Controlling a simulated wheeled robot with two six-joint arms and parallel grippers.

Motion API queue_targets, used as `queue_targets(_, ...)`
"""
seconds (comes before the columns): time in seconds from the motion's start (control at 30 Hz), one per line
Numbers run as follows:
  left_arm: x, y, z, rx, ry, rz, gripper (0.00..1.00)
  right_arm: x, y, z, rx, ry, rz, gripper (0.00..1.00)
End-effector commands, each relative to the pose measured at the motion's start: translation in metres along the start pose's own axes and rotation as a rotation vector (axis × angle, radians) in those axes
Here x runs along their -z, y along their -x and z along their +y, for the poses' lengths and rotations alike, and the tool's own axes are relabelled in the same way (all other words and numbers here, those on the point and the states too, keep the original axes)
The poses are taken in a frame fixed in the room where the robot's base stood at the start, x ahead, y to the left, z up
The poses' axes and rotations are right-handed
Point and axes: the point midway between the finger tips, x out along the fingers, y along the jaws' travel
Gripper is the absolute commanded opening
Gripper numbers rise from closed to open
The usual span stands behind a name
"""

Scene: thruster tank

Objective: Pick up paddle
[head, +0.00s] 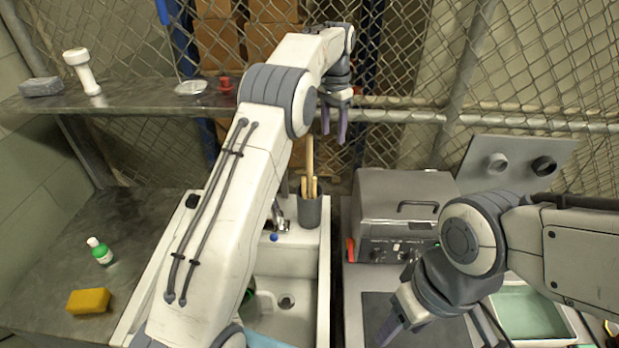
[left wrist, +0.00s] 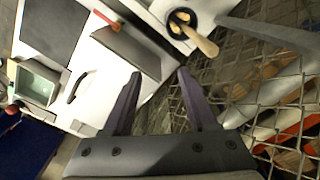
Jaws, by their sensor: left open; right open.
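A long wooden paddle (head: 310,155) stands upright in a grey cup (head: 310,211) behind the sink, with shorter wooden tools beside it. In the left wrist view, the paddle (left wrist: 205,45) leans out of the cup (left wrist: 181,24) beyond the fingertips. My left gripper (head: 334,134) is open and empty, fingers pointing down, above and slightly right of the paddle's top in the head view. It also shows in the left wrist view (left wrist: 158,74), with nothing between its fingers. My right gripper (head: 393,328) is open and low over the right counter, far from the paddle; its fingers are partly hidden.
A metal tank with a lid (head: 405,200) stands right of the cup. A sink (head: 290,290) lies in front of the cup. A wire fence (head: 400,60) and a shelf (head: 130,98) are behind.

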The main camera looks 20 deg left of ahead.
Motion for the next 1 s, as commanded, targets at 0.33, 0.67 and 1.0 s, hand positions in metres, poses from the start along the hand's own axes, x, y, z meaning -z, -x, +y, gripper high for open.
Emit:
queue_targets(0.33, -0.016, -0.015, -0.070, 0.008, 0.026, -0.013, 0.59, 0.001, 0.016, -0.001, 0.000, 0.001, 0.000, 0.58)
queue_targets(0.67, -0.020, -0.061, -0.071, -0.003, 0.020, -0.024, 0.59, 0.001, 0.021, -0.002, 0.000, 0.001, 0.000, 0.58)
queue_targets(1.0, -0.019, -0.090, -0.075, -0.004, 0.021, -0.025, 0.59, 0.003, 0.049, -0.004, 0.000, -0.001, 0.000, 0.58)
